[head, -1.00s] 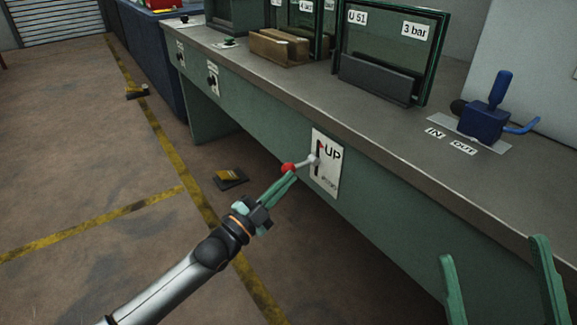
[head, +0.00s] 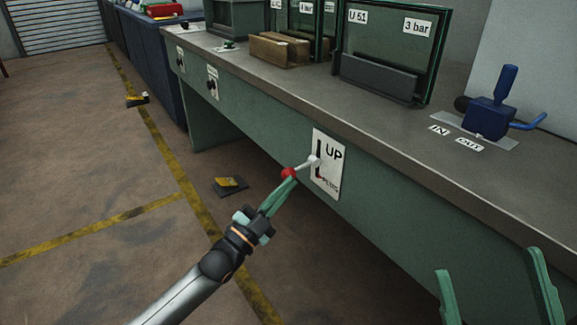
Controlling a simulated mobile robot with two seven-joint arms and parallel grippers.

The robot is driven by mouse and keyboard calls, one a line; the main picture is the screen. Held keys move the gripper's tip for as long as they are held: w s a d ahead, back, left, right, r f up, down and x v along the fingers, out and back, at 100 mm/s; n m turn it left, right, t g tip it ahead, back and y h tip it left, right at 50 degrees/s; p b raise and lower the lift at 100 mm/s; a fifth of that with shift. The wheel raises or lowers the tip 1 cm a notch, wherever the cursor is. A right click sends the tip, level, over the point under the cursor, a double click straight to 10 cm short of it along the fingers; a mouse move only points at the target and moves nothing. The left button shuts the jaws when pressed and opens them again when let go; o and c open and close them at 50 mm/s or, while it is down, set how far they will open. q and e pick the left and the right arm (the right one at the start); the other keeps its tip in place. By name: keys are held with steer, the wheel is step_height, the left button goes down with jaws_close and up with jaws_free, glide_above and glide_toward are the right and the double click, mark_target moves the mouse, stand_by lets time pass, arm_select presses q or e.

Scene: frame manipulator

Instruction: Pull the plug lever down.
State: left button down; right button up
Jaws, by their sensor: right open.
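The plug lever has a red ball knob (head: 289,173) on a pale grey rod. It sticks out from a slotted white plate (head: 335,180) marked UP on the front of the green bench. My right gripper (head: 492,285) is open and empty at the lower right, in front of the bench.
The grey worktop (head: 390,120) carries a blue valve (head: 490,118) with IN and OUT labels, glass panels (head: 395,50) and wooden blocks (head: 280,50). The floor left of the bench is mostly clear.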

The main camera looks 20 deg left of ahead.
arm_select(q)
steer(key=shift+w+a+f, duration=0.1)
steer(key=shift+w+f, duration=0.1)
steer(key=shift+f, duration=0.35)
arm_select(e)
steer(key=shift+f, duration=0.15)
arm_select(q)
steer(key=shift+r, duration=0.15)
